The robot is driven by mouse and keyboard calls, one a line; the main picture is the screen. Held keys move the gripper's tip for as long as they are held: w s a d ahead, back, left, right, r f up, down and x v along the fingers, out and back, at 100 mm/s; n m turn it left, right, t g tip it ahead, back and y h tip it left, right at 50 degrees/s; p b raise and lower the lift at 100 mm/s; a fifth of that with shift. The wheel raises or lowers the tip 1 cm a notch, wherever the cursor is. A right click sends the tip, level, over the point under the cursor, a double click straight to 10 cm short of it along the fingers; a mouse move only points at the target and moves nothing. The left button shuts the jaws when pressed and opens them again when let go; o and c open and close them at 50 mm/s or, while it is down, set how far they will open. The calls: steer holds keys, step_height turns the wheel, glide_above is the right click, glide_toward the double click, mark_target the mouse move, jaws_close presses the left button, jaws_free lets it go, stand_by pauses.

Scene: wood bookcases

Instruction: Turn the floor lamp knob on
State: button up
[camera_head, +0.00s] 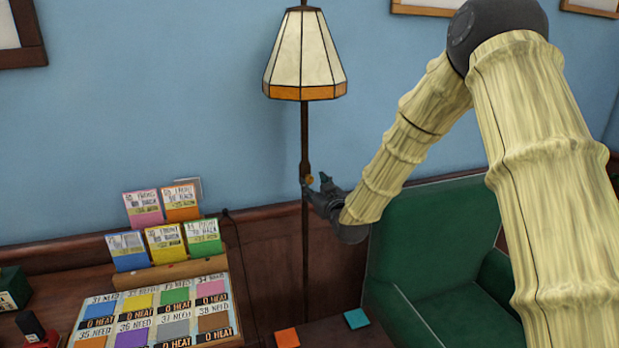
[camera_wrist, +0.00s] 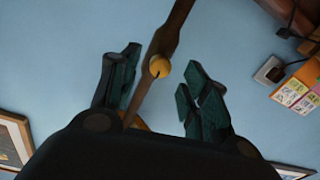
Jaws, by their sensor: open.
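The floor lamp (camera_head: 305,60) has a cream panelled shade with an orange lower band on a thin dark pole. Its small round yellow knob (camera_head: 308,180) sits partway up the pole, below the shade. My gripper (camera_head: 318,187) is beside the pole at knob height, coming from the right. In the wrist view my gripper (camera_wrist: 158,88) is open, with dark green fingers on either side. The knob (camera_wrist: 159,66) shows between and a little beyond the fingertips. The pole runs diagonally behind it. I cannot tell whether any finger touches the pole.
A green armchair (camera_head: 425,230) stands right of the pole. At lower left, a table holds a board of coloured cards (camera_head: 155,315) and a rack of cards (camera_head: 165,240). A blue wall (camera_head: 150,90) with wood panelling is behind. A wall outlet (camera_wrist: 268,71) shows in the wrist view.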

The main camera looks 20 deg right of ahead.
mark_target(311, 181)
steer(key=shift+w+a+p, duration=0.15)
steer(key=shift+w+p, duration=0.3)
steer(key=shift+w, duration=1.7)
jaws_close()
